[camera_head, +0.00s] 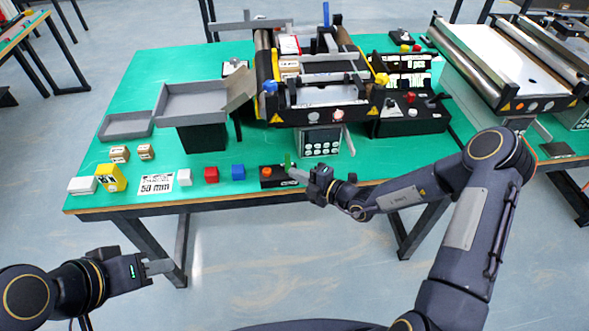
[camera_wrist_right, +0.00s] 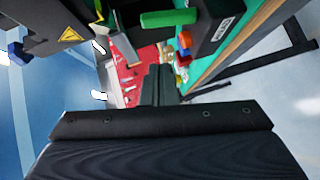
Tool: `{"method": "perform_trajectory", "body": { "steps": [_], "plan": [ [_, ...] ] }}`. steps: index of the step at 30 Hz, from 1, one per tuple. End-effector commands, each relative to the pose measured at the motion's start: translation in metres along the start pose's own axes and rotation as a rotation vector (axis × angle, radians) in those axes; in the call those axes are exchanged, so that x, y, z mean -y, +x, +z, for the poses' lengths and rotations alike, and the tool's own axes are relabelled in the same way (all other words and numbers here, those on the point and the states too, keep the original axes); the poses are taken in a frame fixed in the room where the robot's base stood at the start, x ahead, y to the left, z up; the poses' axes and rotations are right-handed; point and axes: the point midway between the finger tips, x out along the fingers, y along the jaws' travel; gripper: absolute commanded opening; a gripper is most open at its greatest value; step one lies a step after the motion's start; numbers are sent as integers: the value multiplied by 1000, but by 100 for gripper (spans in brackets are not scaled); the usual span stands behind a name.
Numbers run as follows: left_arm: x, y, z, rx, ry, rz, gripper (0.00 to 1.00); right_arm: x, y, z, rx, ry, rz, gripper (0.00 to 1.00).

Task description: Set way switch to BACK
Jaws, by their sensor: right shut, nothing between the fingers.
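A small black box (camera_head: 271,183) with an orange button stands at the table's front edge. A green lever (camera_head: 288,161) stands up beside the button; it also shows in the right wrist view (camera_wrist_right: 168,18). The labels are too small to read, so I cannot tell which position is BACK. My right gripper (camera_head: 297,174) is shut and empty, its tips close to the lever in the head view. In the wrist view the fingers (camera_wrist_right: 158,86) are together and show apart from the lever. My left gripper (camera_head: 160,267) is low, in front of the table; its opening is unclear.
Blue (camera_head: 238,172), red (camera_head: 211,174) and white cubes stand left of the box. A mini conveyor (camera_head: 320,95) stands behind, with a keypad unit (camera_head: 320,142) below. A black control box (camera_head: 410,120) is to the right. Grey trays (camera_head: 195,102) stand at left.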

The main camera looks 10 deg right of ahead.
Motion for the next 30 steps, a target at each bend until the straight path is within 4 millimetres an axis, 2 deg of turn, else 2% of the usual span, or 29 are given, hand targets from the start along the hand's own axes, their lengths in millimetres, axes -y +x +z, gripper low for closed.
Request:
{"method": "perform_trajectory", "body": {
  "steps": [1, 6, 12, 18, 30],
  "plan": [
    [2, 6, 3, 0, 0, 0, 36, 3, -14, 3, 7, -1, -1, 0],
    [5, 11, 6, 2, 0, 0, 36, 4, -50, 3, 8, -2, 0, 0],
    [6, 14, 7, 1, 0, 0, 36, 4, -82, 2, 5, -3, 0, 0],
    [7, 15, 8, 1, 0, 0, 36, 3, -95, 1, 3, -2, -1, 0],
    [6, 14, 8, 1, 0, 0, 36, 3, -95, 1, 2, -2, 0, 0]
  ]
}}
